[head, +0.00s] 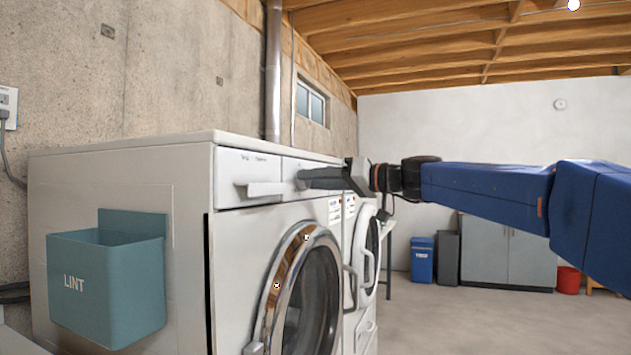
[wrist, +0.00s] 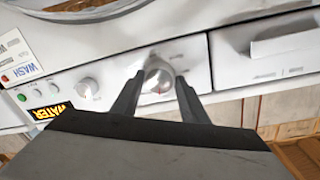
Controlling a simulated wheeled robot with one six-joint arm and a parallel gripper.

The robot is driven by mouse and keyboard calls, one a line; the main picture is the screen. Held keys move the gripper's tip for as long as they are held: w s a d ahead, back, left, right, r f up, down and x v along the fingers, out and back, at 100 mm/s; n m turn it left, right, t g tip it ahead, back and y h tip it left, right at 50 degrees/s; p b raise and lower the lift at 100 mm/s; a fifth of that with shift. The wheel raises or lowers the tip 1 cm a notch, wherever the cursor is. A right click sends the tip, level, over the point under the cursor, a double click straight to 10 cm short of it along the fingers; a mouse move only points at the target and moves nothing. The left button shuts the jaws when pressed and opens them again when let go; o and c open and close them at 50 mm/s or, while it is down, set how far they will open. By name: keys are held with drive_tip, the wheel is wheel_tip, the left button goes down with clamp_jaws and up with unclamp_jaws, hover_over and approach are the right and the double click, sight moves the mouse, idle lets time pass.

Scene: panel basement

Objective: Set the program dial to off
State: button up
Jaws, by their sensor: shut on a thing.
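The program dial (wrist: 158,76) is a round, silvery knob on the white washer's front panel, in the middle of the wrist view. My gripper (wrist: 160,84) has one dark finger on each side of it and is shut on it. In the head view my gripper (head: 303,177) reaches in from the right and meets the panel of the washer (head: 250,225) beside the drawer. The dial is hidden there behind the fingers. I cannot read which mark the dial points to.
A drawer with a protruding handle (wrist: 285,42) is beside the dial. The round door (head: 305,290) lies below. A teal LINT bin (head: 110,285) hangs on the washer's side.

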drive_tip(key=shift+f+n, duration=0.15)
drive_tip(key=shift+n, duration=0.95)
drive_tip(key=o, duration=1.1)
drive_tip(key=shift+c, duration=0.2)
drive_tip(key=shift+d, duration=0.1)
drive_tip(key=v, duration=1.7)
drive_tip(key=shift+d, duration=0.1)
